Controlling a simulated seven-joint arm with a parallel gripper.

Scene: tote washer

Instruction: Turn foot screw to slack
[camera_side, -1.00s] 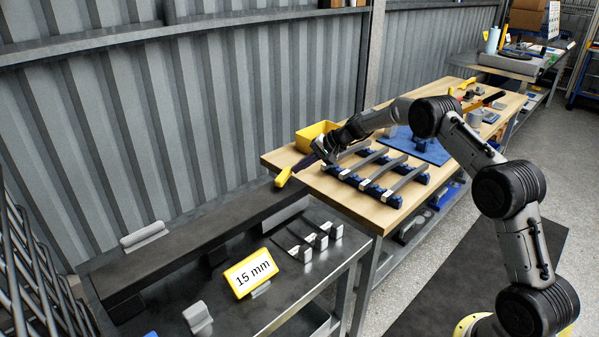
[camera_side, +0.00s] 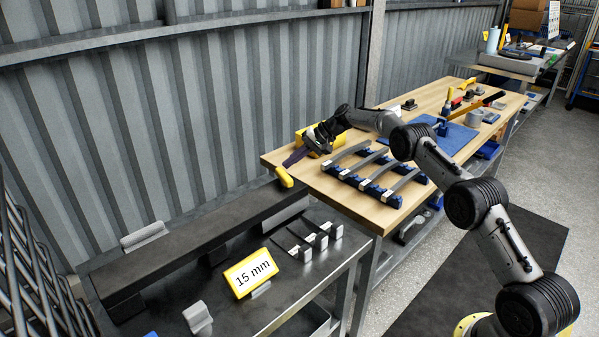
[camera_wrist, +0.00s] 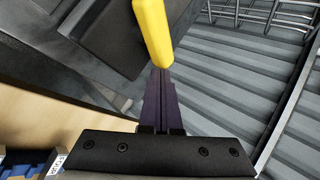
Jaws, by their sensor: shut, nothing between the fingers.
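My gripper (camera_side: 288,165) is shut, its long dark purple fingers reaching down and left past the near left corner of the wooden bench. A yellow bar (camera_side: 284,177) is at their tips, above the dark metal bench. In the wrist view the purple fingers (camera_wrist: 161,75) run up to the same yellow bar (camera_wrist: 153,32), which overlaps their ends. I cannot tell whether they touch it. I cannot make out a foot screw for certain in either view.
The wooden bench (camera_side: 325,190) holds several grey bars on blue supports (camera_side: 394,200), a yellow bin (camera_side: 303,133) behind my gripper and a blue mat (camera_side: 460,137). A long dark beam (camera_side: 190,255) and a yellow "15 mm" sign (camera_side: 250,273) are on the metal bench. A corrugated wall (camera_side: 200,120) stands behind.

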